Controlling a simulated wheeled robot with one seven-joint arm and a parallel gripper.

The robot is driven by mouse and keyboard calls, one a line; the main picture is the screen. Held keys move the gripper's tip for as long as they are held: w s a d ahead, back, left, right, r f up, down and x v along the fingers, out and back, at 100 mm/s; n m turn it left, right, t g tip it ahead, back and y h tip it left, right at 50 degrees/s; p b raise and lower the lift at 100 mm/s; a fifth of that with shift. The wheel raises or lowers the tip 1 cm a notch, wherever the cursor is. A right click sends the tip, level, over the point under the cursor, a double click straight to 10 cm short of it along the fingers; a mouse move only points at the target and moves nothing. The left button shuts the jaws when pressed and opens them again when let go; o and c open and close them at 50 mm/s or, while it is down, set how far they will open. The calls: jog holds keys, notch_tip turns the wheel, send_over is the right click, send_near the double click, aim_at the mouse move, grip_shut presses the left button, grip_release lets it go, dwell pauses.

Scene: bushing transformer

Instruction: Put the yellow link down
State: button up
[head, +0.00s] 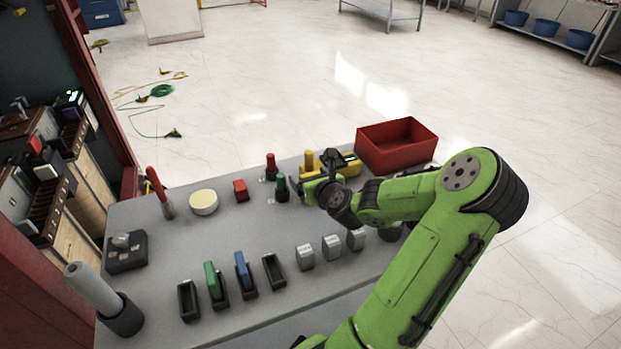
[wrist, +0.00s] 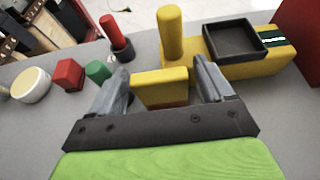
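The yellow link (wrist: 160,88) is a flat yellow block. In the wrist view it sits between the two fingers of my gripper (wrist: 162,70), filling the gap with a finger against each end. I cannot tell whether its underside touches the table. In the head view my gripper (head: 302,187) is low over the back right part of the grey table (head: 255,235), and my arm hides most of the link. A yellow peg (wrist: 171,38) and a yellow case with a black tray (wrist: 233,45) stand just beyond the link.
A green peg (wrist: 97,71), red block (wrist: 68,75) and red peg (wrist: 116,36) stand left of my gripper. A red bin (head: 397,150) is at the back right. Black slots with green (head: 211,280) and blue (head: 242,269) links line the front. The table's middle is bare.

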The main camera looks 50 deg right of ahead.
jog(key=shift+o, duration=0.5)
jog(key=shift+r, duration=0.15)
jog(key=b+v, duration=0.3)
jog(key=v, duration=0.9)
jog(key=shift+b, duration=0.3)
jog(key=shift+w, duration=0.1)
